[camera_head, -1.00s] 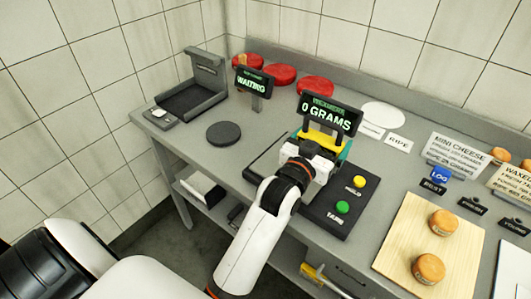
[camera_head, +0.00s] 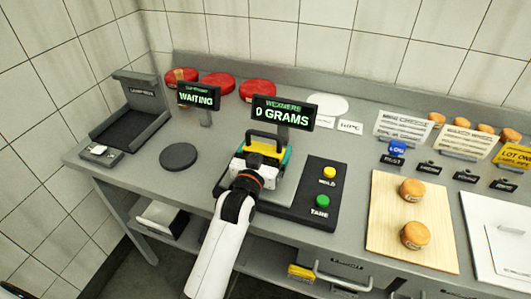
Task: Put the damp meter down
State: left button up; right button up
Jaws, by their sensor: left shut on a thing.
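The damp meter appears to be the yellow and teal device (camera_head: 266,139) with a dark handle, over the scale in the middle of the bench. My left gripper (camera_head: 257,163) is shut on it from the near side and hides much of it. I cannot tell whether its underside touches the scale. An empty dark cradle (camera_head: 130,128) with a raised back and a small label stands at the bench's left end. The scale's display (camera_head: 284,113) reads 0 grams. My right gripper is not in view.
A dark round disc (camera_head: 179,156) lies between cradle and scale, below a "WAITING" display (camera_head: 196,96). Red wheels (camera_head: 218,83) line the back. The scale's button panel (camera_head: 318,197) and a wooden board (camera_head: 386,228) with two small cheeses are to the right.

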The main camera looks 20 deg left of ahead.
pick_arm(q)
jog(key=shift+f, duration=0.6)
jog(key=o, duration=0.8)
jog(key=shift+f, duration=0.15)
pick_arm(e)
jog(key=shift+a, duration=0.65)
pick_arm(q)
jog(key=shift+r, duration=0.2)
jog(key=s+b, duration=0.1)
jog(key=s, duration=1.1)
jog(key=shift+a, duration=0.15)
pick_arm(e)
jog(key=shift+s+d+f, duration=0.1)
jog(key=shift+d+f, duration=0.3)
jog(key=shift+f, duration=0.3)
